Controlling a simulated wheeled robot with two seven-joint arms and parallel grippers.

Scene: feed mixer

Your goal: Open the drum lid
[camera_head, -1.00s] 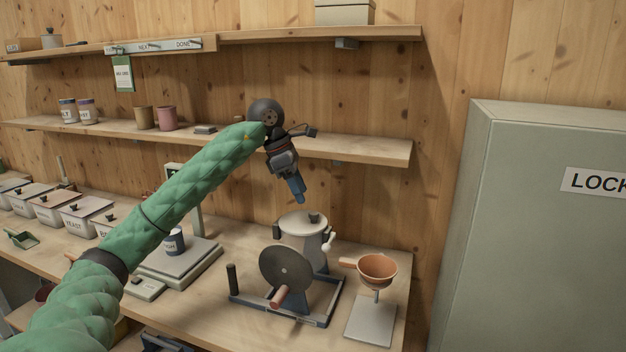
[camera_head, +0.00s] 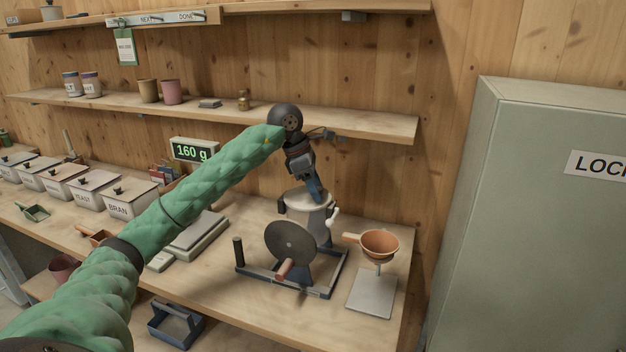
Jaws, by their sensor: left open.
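The mixer drum (camera_head: 311,221) is a pale grey metal cylinder standing in a dark frame on the bench. Its round lid (camera_head: 297,198) lies flat on top, closed. My left gripper (camera_head: 316,196) points down with its blue fingers at the lid's top, where they hide the lid's knob. It is open; I cannot tell whether the fingers touch the knob or stand around it. A white-knobbed lever (camera_head: 332,216) is at the drum's right side. My right gripper is not in view.
A dark disc (camera_head: 291,241) with a wooden handle stands in front of the drum. An orange funnel (camera_head: 379,245) on a stand is to its right. A scale (camera_head: 197,235) and feed bins lie left. The shelf (camera_head: 380,123) runs above, close to my wrist.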

